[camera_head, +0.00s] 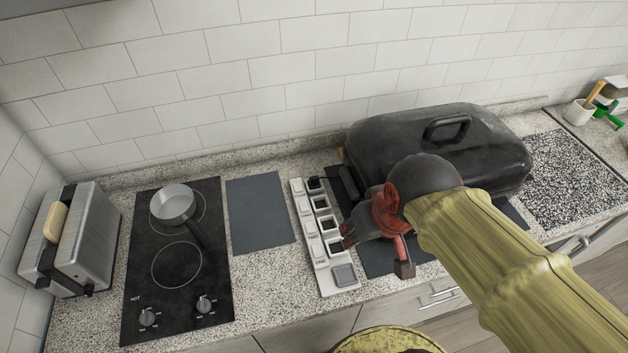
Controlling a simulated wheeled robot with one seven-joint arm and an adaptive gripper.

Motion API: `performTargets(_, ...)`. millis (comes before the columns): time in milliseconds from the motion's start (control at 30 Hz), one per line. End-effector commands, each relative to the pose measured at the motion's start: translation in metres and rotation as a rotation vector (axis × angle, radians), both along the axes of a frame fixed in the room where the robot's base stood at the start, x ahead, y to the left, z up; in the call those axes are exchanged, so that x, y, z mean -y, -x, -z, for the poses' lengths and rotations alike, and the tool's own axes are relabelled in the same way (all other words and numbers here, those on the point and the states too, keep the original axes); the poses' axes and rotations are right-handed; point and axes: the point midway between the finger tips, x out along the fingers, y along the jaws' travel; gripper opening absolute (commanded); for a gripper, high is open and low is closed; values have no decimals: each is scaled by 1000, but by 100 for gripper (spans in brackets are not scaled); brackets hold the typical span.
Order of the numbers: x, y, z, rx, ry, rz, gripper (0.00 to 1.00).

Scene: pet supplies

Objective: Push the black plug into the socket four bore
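A white strip (319,262) with a column of dark square openings lies on the counter in the middle of the camera_head view. Small labels run along its left side, too small to read surely, so I cannot tell which bore is four. My gripper (376,240), red and dark, is low beside the strip's right side. One dark finger end overlaps the strip's right edge near the lower openings. A brownish block-shaped end hangs lower right.
A large black lidded roaster (470,150) stands behind my gripper. A dark grey mat (259,213) lies left of the strip. Further left are a black hob (145,277) with a small pot (174,204) and a toaster (80,240). A speckled board (575,180) lies at right.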

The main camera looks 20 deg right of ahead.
Motion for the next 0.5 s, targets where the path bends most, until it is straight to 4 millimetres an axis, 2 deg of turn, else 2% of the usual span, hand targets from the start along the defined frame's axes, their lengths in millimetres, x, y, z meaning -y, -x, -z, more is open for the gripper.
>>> performTargets(267,0,-46,9,-181,0,-1,36)
performTargets(500,-1,-98,25,-294,1,-1,36)
